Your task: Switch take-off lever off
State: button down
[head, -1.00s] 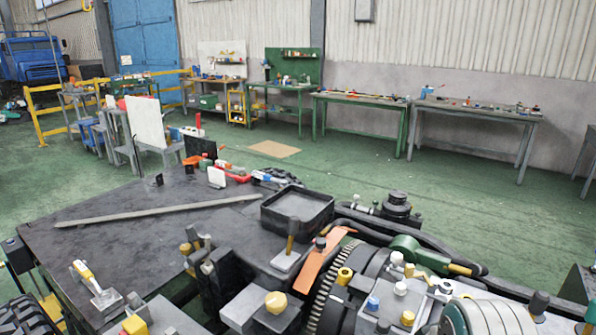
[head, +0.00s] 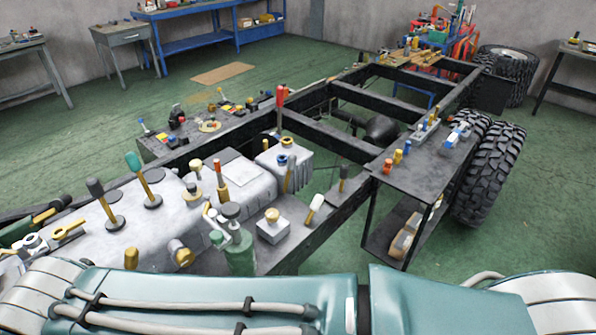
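Several levers stand on the chassis, and I cannot tell which is the take-off lever. A black-handled lever (head: 98,195) and a green-handled lever (head: 140,173) rise from round bases on the grey gearbox housing (head: 170,213). A lever with a brown and dark red handle (head: 219,178) stands to their right. A red-topped lever (head: 281,98) stands farther back, near the frame rail. A white-handled lever (head: 315,207) and a small black-handled lever (head: 343,175) tilt at the right. My gripper is out of view; only teal links of my arm cross the bottom.
The black chassis frame (head: 345,148) runs back to the right. A dark side shelf (head: 425,178) with small fittings stands beside large tyres (head: 490,170). A green valve body (head: 233,250) is close to my arm. Green floor (head: 520,265) is clear at right.

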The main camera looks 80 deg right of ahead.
aim_at(292, 159)
jog(key=k+z, duration=0.2)
jog(key=z, duration=0.25)
jog(key=k+l+z, duration=0.1)
jog(key=z, duration=0.35)
jog(key=i+l+z, duration=0.1)
jog(key=z, duration=1.45)
jog(key=i+j+z, duration=0.2)
jog(key=i+l, duration=0.1)
